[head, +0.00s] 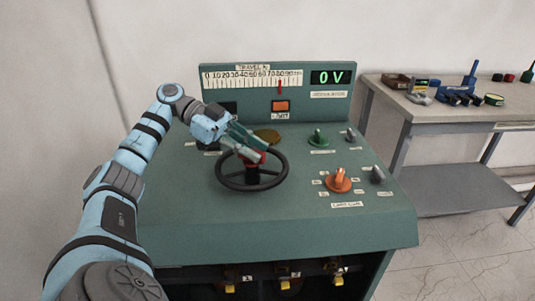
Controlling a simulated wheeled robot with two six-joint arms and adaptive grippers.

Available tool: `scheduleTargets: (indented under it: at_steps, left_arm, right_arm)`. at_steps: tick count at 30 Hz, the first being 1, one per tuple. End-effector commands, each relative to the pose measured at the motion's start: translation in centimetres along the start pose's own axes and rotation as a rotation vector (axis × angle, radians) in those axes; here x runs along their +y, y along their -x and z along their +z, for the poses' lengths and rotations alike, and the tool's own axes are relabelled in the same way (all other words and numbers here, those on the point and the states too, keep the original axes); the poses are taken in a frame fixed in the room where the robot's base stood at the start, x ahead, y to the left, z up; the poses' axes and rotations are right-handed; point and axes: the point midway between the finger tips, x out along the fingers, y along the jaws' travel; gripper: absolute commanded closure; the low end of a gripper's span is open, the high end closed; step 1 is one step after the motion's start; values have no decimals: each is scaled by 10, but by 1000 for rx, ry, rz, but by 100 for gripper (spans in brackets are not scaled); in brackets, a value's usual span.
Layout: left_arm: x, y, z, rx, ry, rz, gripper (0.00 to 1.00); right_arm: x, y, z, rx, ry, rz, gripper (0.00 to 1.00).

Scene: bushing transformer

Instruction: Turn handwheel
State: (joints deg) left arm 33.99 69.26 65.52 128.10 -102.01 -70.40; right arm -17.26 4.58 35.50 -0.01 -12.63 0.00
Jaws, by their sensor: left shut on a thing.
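The black handwheel (253,186) with a red hub lies on the sloped top of the green console (330,228), left of its middle. My left arm comes in from the left and reaches over the wheel. My left gripper (262,155) is shut on the handwheel at its red hub; the fingers partly hide the hub and the far rim. A travel scale (250,79) on the back panel has a red pointer (280,88) near the 80 mark. The display (332,77) beside it reads 0 V. My right gripper is not in view.
An orange knob (339,180), a green knob (318,138) and grey switches sit on the console's right part. A lit orange button (281,106) is on the back panel. A grey table (450,112) with several tools stands at the right.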

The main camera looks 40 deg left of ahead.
Motion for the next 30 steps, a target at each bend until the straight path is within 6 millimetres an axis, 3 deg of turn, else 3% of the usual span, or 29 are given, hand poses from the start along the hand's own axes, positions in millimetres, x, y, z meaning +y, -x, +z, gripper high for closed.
scheduleTargets:
  at_steps: [1, 10, 11, 15, 30]
  left_arm:
    - [3, -1, 7, -16, 10, 12, 100]
    - [3, -2, 6, -14, 11, 16, 100]
    - [3, -2, 6, -14, 11, 17, 84]
    - [2, -3, 6, -13, 10, 17, 65]
    - [1, -2, 3, -9, 5, 12, 65]
  right_arm:
    - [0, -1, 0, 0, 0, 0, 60]
    - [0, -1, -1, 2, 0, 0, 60]
    - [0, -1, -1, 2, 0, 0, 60]
    - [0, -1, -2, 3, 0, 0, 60]
    - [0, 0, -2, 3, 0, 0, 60]
